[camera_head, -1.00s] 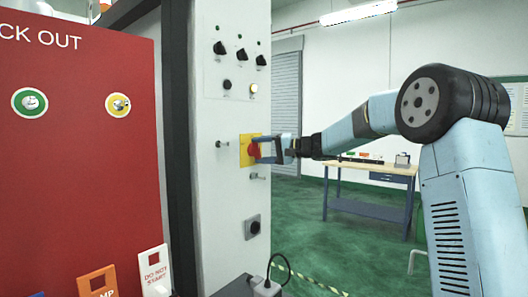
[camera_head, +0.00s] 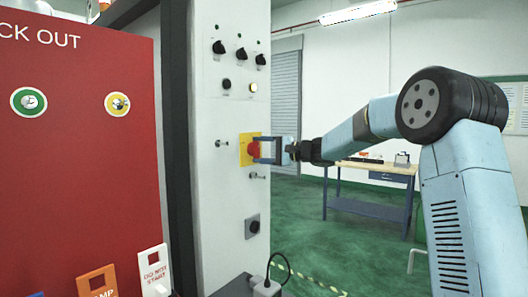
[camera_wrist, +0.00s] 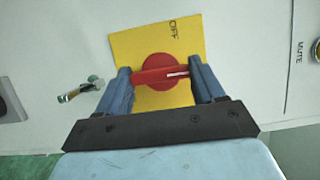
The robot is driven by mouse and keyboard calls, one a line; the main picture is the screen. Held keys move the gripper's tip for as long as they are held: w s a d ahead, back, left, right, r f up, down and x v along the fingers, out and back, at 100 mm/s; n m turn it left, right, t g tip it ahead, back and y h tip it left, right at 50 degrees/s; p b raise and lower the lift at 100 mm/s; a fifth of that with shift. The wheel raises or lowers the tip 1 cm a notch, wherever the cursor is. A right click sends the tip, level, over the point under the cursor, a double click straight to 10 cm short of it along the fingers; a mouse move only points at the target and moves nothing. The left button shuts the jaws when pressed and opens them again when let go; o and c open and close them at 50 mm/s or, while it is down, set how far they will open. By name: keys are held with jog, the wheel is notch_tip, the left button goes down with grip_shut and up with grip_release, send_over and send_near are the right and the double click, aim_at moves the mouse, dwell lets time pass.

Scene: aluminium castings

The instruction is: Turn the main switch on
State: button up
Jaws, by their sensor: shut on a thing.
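The main switch is a red rotary handle (camera_wrist: 160,72) on a yellow plate (camera_wrist: 190,38) marked OFF. In the wrist view the handle lies crosswise between the two blue fingers, its white mark towards the right finger. The plate looks tilted there. In the head view the yellow plate (camera_head: 244,157) sits on the pale panel, with the red handle (camera_head: 254,149) partly behind the fingers. My gripper (camera_head: 263,149) reaches it from the right and is shut on the handle; it also fills the lower wrist view (camera_wrist: 163,77).
Black knobs (camera_head: 240,54) and a lamp (camera_head: 253,87) are higher on the panel. A red lockout board (camera_head: 80,180) stands left. A workbench (camera_head: 370,167) stands behind my arm.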

jog(key=o, duration=0.8)
jog(key=shift+w+f, duration=0.1)
jog(key=shift+f, duration=0.05)
jog(key=shift+o, duration=1.2)
jog(key=v, duration=1.3)
jog(key=shift+d, duration=0.35)
jog(key=shift+s+f, duration=0.1)
jog(key=shift+s, duration=0.2)
